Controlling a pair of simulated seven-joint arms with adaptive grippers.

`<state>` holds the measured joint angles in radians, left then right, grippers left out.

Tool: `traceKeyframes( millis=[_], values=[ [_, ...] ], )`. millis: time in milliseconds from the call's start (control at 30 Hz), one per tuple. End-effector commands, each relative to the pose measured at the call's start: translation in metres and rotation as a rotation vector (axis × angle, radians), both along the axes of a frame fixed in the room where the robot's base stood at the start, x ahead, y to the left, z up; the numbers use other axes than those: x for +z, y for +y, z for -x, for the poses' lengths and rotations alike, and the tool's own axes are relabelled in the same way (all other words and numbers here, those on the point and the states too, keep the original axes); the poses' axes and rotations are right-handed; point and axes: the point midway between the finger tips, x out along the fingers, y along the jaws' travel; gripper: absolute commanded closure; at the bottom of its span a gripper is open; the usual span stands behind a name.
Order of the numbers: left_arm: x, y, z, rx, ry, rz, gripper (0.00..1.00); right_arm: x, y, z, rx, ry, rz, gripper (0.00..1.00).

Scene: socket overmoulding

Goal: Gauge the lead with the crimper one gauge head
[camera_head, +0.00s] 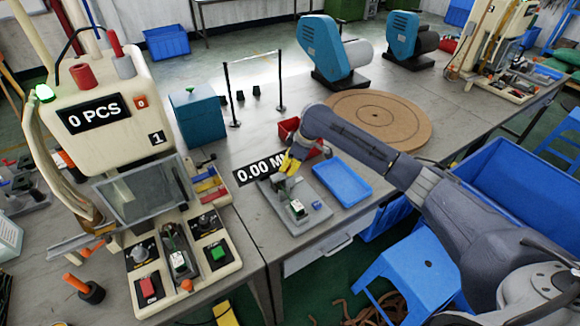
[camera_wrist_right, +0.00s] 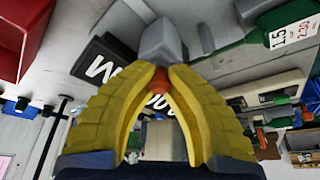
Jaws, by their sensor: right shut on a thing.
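My right gripper (camera_head: 289,163) is over the back of the gauge stand, a grey plate (camera_head: 312,222) with small fittings, beside a black readout (camera_head: 246,176) showing 0.00. In the right wrist view its yellow fingers (camera_wrist_right: 158,78) meet at the tips on a small orange-red piece (camera_wrist_right: 159,80). A grey block (camera_wrist_right: 161,42) is just beyond that piece; I cannot tell whether they are joined. The crimper marked 1 (camera_head: 110,148) stands at left, its counter reading 0 PCS. I cannot make out a lead. My left gripper is not in view.
A blue tray (camera_head: 342,181) lies right of the gauge stand, below my right forearm. A red bin (camera_head: 289,127) and a round brown board (camera_head: 378,119) are behind. A teal box (camera_head: 197,120) and a thin black frame (camera_head: 226,85) stand at the back left.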

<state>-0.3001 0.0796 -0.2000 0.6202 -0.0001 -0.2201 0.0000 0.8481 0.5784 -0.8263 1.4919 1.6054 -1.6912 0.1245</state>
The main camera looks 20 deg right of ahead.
Motion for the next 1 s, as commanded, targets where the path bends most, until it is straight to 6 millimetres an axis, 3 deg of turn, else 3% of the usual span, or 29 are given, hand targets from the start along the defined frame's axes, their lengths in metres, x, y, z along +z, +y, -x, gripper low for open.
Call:
traceKeyframes(
  millis=[33, 67, 100, 333, 667, 1000],
  values=[
    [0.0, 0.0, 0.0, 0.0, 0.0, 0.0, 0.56, 0.003, 0.008, 0.0, 0.006, -0.002, -0.015, 1.0],
    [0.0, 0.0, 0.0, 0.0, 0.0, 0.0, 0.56, 0.003, 0.008, 0.0, 0.006, -0.002, -0.017, 0.86],
    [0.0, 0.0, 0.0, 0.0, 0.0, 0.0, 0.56, 0.003, 0.009, 0.0, 0.007, -0.002, -0.016, 0.82],
    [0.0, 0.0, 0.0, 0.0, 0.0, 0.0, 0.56, 0.002, 0.006, 0.0, 0.005, -0.001, -0.012, 0.55],
    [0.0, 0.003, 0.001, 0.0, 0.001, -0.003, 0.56, 0.005, 0.003, 0.001, 0.005, -0.001, -0.009, 0.55],
    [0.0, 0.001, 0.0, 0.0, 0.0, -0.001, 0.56, 0.051, -0.014, 0.01, 0.005, -0.004, -0.007, 0.55]
  ],
)
